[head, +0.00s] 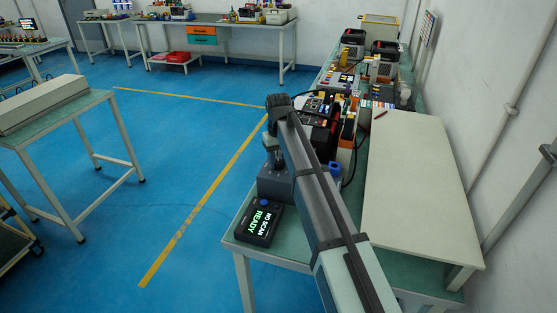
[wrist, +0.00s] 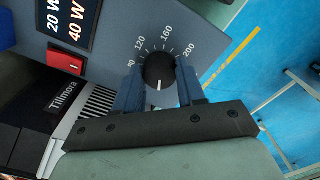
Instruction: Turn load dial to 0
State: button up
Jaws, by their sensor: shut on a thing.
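The load dial (wrist: 159,70) is a round black knob with a white pointer line, on a grey-blue panel. In the wrist view its pointer line points down the picture, towards my gripper's base. Scale marks 80, 120, 160 and 200 show around its upper side; the 0 mark is not visible. My gripper (wrist: 160,84) has its two blue fingers on either side of the knob, shut on it. In the head view my arm reaches over the bench to a dark blue unit (head: 274,184); the dial and fingertips cannot be made out there.
In the wrist view a display (wrist: 80,22) reads 20 W and 40 W, with a red switch (wrist: 65,60) beside it. In the head view a black box (head: 258,222) reading NO SCAN READY sits at the bench's front corner. A pale board (head: 420,190) lies to the right.

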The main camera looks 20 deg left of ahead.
aim_at(279, 162)
jog(key=shift+n, duration=0.6)
jog(key=o, duration=1.1)
jog(key=shift+c, duration=0.2)
notch_tip(279, 162, up, 14)
jog(key=shift+f, duration=0.1)
